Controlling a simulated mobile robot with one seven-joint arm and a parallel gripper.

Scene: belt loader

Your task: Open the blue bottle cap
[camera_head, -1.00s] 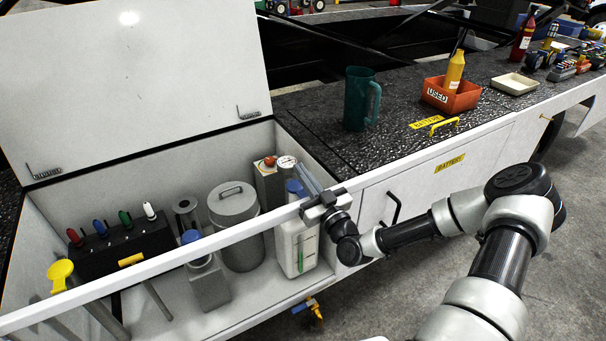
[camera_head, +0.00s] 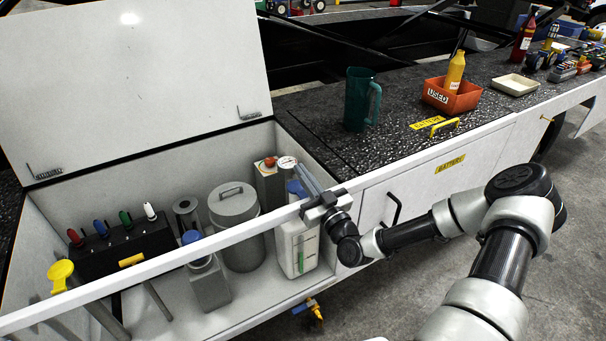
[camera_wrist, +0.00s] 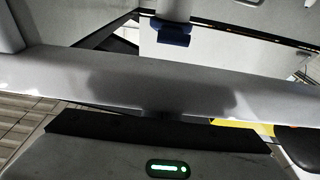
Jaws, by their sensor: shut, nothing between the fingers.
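A white bottle (camera_head: 297,249) with a green level strip stands at the right end of the open bin. Its blue cap (camera_head: 293,188) is partly hidden behind my gripper. My gripper (camera_head: 300,170) is shut and empty, reaching over the bin's front rim, with its fingers beside and above the blue cap; I cannot tell whether they touch it. A second, grey bottle (camera_head: 210,287) with a blue cap (camera_head: 191,237) stands further left. In the wrist view, a dark blue piece (camera_wrist: 172,32) shows at the top; I cannot tell which part it is.
The bin's white front rim (camera_head: 160,259) runs beneath my gripper. A grey canister (camera_head: 234,228), a red-topped box (camera_head: 268,184) and a black holder (camera_head: 120,247) with coloured handles stand inside. The raised lid (camera_head: 130,80) is behind. A green jug (camera_head: 357,100) stands on the deck.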

